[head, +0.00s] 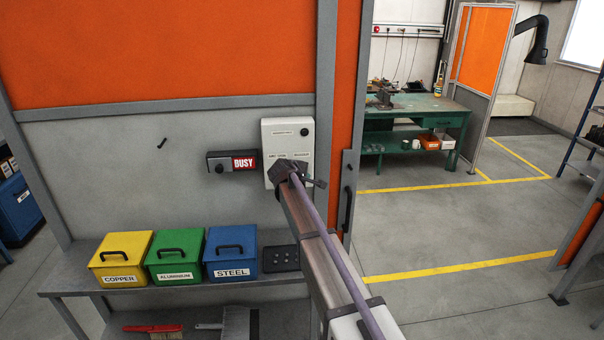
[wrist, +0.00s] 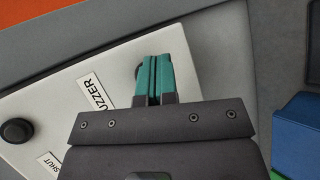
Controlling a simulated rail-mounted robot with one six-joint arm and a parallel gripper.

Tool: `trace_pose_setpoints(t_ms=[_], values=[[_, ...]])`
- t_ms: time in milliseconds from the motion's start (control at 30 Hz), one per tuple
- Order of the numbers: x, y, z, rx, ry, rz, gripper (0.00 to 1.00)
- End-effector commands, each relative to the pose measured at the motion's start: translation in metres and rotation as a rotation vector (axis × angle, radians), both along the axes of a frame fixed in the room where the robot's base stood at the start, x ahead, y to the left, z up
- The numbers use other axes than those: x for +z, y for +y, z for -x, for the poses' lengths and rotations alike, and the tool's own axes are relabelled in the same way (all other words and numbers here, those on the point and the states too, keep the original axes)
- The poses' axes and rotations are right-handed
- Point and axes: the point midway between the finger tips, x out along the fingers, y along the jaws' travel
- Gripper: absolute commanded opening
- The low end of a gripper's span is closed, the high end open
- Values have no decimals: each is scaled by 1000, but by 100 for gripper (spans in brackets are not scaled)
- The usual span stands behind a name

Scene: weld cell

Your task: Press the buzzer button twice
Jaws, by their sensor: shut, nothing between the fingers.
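The white control box (head: 288,135) hangs on the grey wall panel, right of the BUSY sign. In the wrist view the box's white face (wrist: 110,60) carries a label reading BUZZER (wrist: 97,92). A dark rounded edge, likely the buzzer button (wrist: 138,71), shows just left of my fingertips; the rest is hidden behind them. My gripper (wrist: 160,75) has its teal fingers shut together with nothing between them, over the box face beside that label. I cannot tell whether they touch the button. In the head view my wrist covers the lower part of the box.
A black knob (wrist: 16,130) sits on the box face. The BUSY sign (head: 233,162) is left of the box. Yellow (head: 120,260), green (head: 174,257) and blue (head: 231,252) bins stand on the shelf below. A door handle (head: 347,195) is at right.

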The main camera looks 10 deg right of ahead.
Motion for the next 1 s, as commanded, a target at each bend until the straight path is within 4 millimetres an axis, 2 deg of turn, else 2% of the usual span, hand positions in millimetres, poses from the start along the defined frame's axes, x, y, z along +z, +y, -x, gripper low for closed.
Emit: trace_pose_setpoints(t_ms=[1000], values=[[0,0,-9,0,0,0,0]])
